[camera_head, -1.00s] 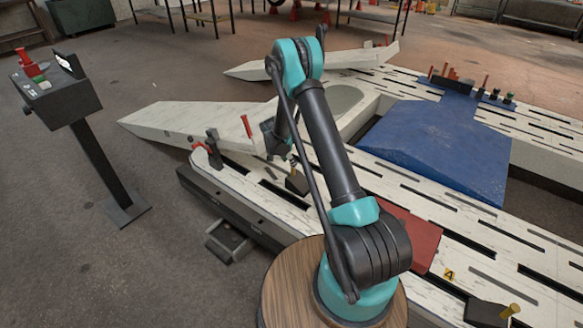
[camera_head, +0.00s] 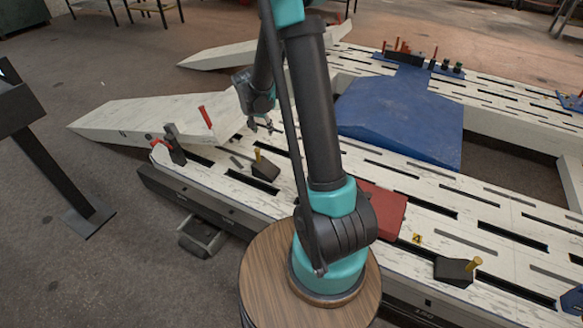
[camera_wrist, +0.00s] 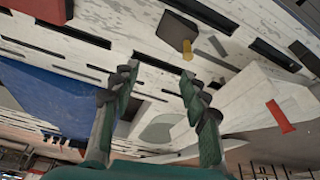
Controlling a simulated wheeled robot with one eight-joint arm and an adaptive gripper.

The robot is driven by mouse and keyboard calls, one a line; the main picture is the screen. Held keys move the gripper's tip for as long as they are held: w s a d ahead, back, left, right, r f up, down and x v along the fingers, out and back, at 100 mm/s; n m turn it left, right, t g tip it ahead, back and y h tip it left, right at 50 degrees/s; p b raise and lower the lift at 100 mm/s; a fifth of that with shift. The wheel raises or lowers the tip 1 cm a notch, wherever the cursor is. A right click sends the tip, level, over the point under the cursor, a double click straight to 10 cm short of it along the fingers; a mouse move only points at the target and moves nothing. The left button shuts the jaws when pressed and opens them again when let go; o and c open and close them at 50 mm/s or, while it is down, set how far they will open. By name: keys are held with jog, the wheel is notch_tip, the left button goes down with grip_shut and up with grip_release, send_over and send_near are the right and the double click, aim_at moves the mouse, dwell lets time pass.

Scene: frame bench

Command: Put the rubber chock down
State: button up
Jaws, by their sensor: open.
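A dark wedge-shaped rubber chock (camera_head: 264,170) with a yellow peg rests on the white slotted deck of the frame bench (camera_head: 330,180). It also shows in the wrist view (camera_wrist: 174,30), beyond the fingertips. My gripper (camera_head: 262,126) is above and behind the chock, apart from it. In the wrist view its two fingers (camera_wrist: 158,85) are spread with nothing between them. A second dark chock (camera_head: 455,271) with a yellow peg sits on the near right of the deck, by a yellow "4" label.
A red block (camera_head: 385,208) lies on the deck beside my arm. A blue wedge-shaped cover (camera_head: 400,118) lies behind. A red-handled clamp (camera_head: 175,150) stands left of the chock, near the white ramp (camera_head: 120,120). A control stand (camera_head: 50,150) is at far left.

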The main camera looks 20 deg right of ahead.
jog(key=s+d+r+n+y, duration=0.1)
jog(key=s+r+n, duration=0.1)
jog(key=s, duration=1.2)
jog(key=s+d+r+n+t+y, duration=0.1)
jog(key=s+d+r+n, duration=0.1)
jog(key=s, duration=1.3)
jog(key=r+n, duration=0.1)
jog(key=n, duration=0.1)
jog(key=shift+r+n, duration=0.25)
jog(key=shift+n, duration=0.15)
jog(key=shift+d, duration=0.2)
